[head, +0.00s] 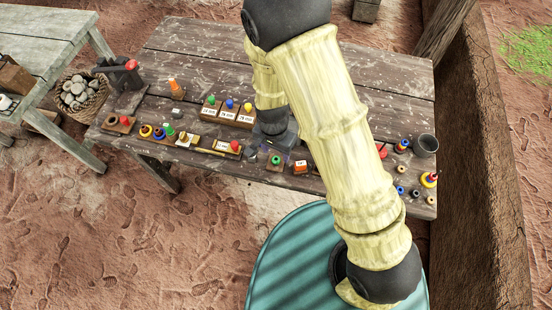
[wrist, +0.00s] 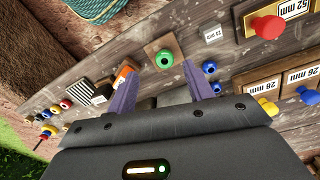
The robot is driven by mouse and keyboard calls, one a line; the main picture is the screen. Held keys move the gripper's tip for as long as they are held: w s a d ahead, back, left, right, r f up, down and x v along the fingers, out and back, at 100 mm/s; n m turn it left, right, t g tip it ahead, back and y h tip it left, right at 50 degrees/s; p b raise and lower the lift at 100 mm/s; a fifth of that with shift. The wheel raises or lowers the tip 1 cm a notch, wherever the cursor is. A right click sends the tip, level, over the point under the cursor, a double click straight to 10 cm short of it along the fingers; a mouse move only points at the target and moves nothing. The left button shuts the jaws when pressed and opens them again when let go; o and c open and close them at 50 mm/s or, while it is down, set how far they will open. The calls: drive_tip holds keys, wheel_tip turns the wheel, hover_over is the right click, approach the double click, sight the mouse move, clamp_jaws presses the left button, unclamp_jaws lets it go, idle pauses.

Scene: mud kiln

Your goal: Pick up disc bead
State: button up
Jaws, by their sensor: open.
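A round green piece with a dark centre (wrist: 165,59), which looks like the disc bead, sits on a small square wooden block (wrist: 152,50). It lies just beyond and between the two purple fingers of my gripper (wrist: 158,68) in the wrist view. The fingers are apart with nothing between them. In the head view the green piece (head: 276,160) shows on its block near the table's front edge, with my gripper (head: 276,153) just above it. I cannot tell the exact height gap. Part of the table behind is hidden by my arm.
An orange block (wrist: 123,72) stands left of the green piece, and small blue beads (wrist: 210,67) lie to its right. Labelled blocks with coloured knobs (head: 229,108) stand farther back. A dark cup (head: 426,146) and stacked rings (head: 429,180) stand at the table's right end.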

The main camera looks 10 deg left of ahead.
sight(276, 160)
drive_tip(key=shift+w+a+f+p, duration=0.1)
drive_tip(key=shift+w+f+p, duration=0.1)
drive_tip(key=shift+f, duration=1.05)
drive_tip(key=shift+w+f+p, duration=0.1)
drive_tip(key=shift+f+p, duration=0.1)
drive_tip(key=shift+f, duration=1)
drive_tip(key=c, duration=1.1)
drive_tip(key=shift+o, duration=0.2)
drive_tip(key=shift+r, duration=0.1)
wheel_tip(276, 160, up, 10)
drive_tip(key=shift+b, duration=0.3)
